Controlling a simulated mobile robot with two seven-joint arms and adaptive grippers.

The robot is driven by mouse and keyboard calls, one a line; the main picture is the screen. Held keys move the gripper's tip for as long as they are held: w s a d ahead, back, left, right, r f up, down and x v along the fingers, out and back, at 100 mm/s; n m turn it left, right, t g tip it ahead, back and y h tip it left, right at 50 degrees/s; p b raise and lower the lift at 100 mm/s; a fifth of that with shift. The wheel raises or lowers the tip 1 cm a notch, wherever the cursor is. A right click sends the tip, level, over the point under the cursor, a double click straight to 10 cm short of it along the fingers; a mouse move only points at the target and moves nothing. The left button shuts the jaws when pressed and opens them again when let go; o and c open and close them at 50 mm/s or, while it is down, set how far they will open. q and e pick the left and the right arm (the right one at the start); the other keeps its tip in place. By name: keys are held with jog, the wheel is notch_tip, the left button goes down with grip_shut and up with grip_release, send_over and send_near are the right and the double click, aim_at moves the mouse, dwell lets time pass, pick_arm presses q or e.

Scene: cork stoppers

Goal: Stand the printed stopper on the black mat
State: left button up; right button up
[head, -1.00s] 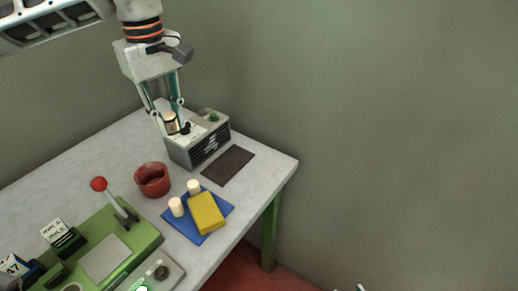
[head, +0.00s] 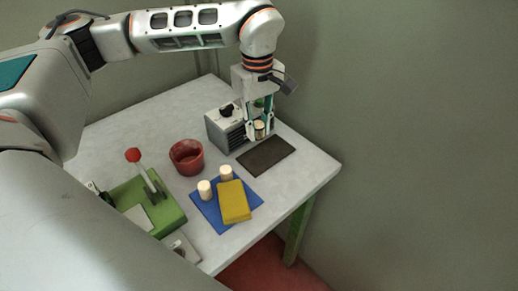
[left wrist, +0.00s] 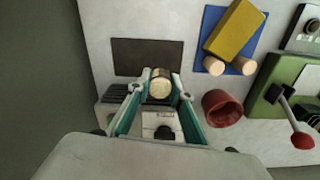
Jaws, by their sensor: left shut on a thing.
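My left gripper (head: 261,134) points down and is shut on a pale cork stopper (head: 259,127) with a darker band. In the left wrist view the gripper (left wrist: 160,92) holds this stopper (left wrist: 160,89) between its fingertips, beside the near edge of the black mat. The black mat (head: 266,157) lies flat and bare on the table, just in front of the gripper in the head view. It also shows in the left wrist view (left wrist: 140,56). Any print on the stopper is too small to read. My right gripper is out of view.
A grey box (head: 226,128) with a black knob stands left of the held stopper. A blue mat (head: 206,215) carries two plain stoppers (head: 205,190) and a yellow block (head: 234,201). A red cup (head: 187,157) and a green lever device (head: 160,212) stand further left.

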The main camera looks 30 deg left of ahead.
aim_at(258, 123)
pick_arm(q)
notch_tip(258, 123, down, 8)
jog(key=shift+f, duration=0.1)
dwell(0.4)
jog(key=o, duration=0.7)
jog(key=shift+f, duration=0.1)
jog(key=shift+o, duration=0.2)
notch_tip(258, 123, up, 12)
jog(key=shift+r, duration=0.2)
jog(key=shift+f, duration=0.1)
